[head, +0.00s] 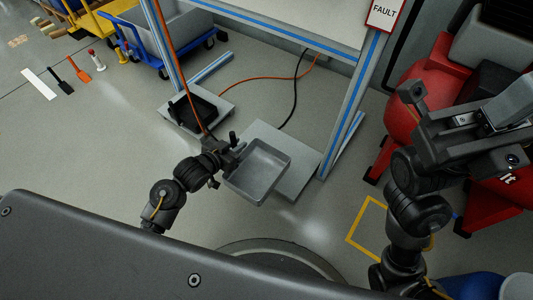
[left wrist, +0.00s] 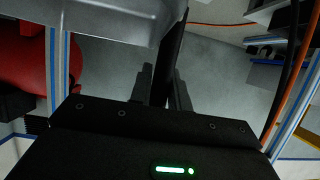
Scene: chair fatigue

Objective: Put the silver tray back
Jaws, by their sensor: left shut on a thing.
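The silver tray (head: 262,170) is a shallow grey metal pan with a raised rim. It is held up in front of the blue and grey test frame, and in the head view it overlaps a flat light plate on the floor. My left gripper (head: 234,152) is shut on the tray at its left rim. In the left wrist view the tray (left wrist: 85,12) fills the upper left, against the dark fingers (left wrist: 167,72). My right arm is raised at the right; its gripper (head: 415,98) shows, but its opening is unclear.
The light floor plate (head: 300,172) lies at the frame's foot; another plate (head: 222,103) carries a black fixture. An orange cable (head: 178,70) and a black cable hang nearby. A red machine (head: 405,100) stands at the right.

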